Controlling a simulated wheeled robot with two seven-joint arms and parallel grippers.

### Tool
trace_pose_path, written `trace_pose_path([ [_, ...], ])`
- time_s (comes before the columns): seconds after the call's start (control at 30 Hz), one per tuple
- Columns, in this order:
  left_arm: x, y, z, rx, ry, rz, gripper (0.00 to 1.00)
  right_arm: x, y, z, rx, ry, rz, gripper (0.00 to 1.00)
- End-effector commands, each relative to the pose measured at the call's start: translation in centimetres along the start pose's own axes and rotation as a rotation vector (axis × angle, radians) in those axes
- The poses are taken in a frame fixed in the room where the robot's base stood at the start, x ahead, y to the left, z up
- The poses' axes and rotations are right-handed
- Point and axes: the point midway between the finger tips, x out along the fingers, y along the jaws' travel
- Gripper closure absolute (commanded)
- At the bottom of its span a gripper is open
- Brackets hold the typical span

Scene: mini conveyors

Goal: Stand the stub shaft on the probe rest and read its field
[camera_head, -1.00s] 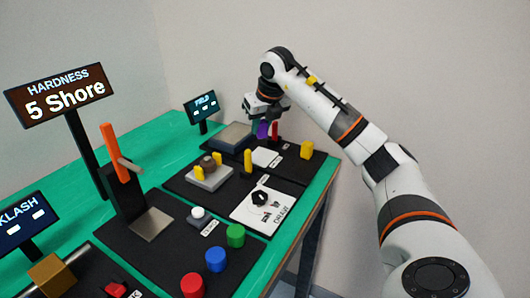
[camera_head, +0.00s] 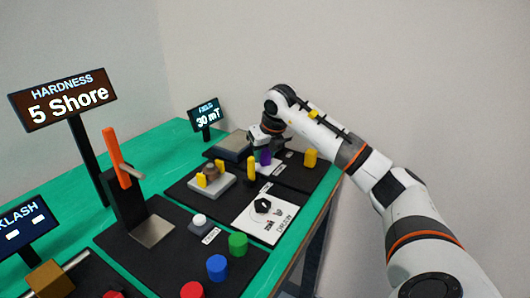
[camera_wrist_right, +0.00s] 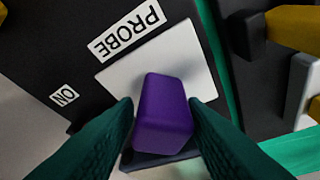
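A purple block-like piece (camera_wrist_right: 163,105), which I take to be the stub shaft, is between the dark green fingers of my right gripper (camera_wrist_right: 163,112). The fingers touch it on both sides. It is upright over the white plate (camera_wrist_right: 190,60) beside the PROBE label (camera_wrist_right: 127,30), and appears to stand on it; its bottom edge is partly hidden. In the head view the purple piece (camera_head: 265,158) is under my right gripper (camera_head: 266,148) at the far station. The FIELD display (camera_head: 206,116) reads 30 mT. My left gripper is not in view.
A yellow piece (camera_head: 310,158) stands right of the probe plate, and a yellow post (camera_head: 251,168) in front-left of it. A grey plate (camera_head: 232,143) lies behind. The HARDNESS display (camera_head: 62,100) reads 5 Shore.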

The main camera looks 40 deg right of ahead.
Motion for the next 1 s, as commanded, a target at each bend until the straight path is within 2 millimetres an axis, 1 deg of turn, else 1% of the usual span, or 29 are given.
trace_pose_path([
  [0.03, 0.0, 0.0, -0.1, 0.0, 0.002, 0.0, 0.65, 0.0, 0.0, 0.0, 0.0, 0.0, 0.0, 0.54],
  [0.07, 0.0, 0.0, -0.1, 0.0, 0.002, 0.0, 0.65, 0.0, 0.0, 0.0, 0.0, 0.0, 0.0, 0.52],
  [0.33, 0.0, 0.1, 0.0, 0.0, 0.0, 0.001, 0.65, -0.1, 0.0, 0.0, 0.0, 0.0, 0.0, 0.52],
  [0.43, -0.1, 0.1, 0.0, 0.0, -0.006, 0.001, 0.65, -0.5, 0.0, -0.2, 0.001, 0.002, 0.0, 0.52],
  [0.57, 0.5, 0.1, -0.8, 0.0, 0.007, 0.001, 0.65, -2.7, 0.1, -0.3, 0.0, 0.005, 0.001, 0.52],
  [0.63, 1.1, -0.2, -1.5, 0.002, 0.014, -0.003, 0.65, -4.2, 0.1, -0.3, 0.0, 0.005, 0.001, 0.52],
  [0.8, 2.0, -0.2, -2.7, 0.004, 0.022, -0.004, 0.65, -8.0, 0.1, -0.3, 0.001, 0.005, 0.001, 0.52],
  [0.9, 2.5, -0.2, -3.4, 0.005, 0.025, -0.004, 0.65, -9.9, 0.0, -0.3, 0.0, 0.004, 0.0, 0.52],
  [1.0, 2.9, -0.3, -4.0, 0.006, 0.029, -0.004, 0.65, -11.2, 0.0, -0.3, 0.0, 0.003, 0.0, 0.52],
])
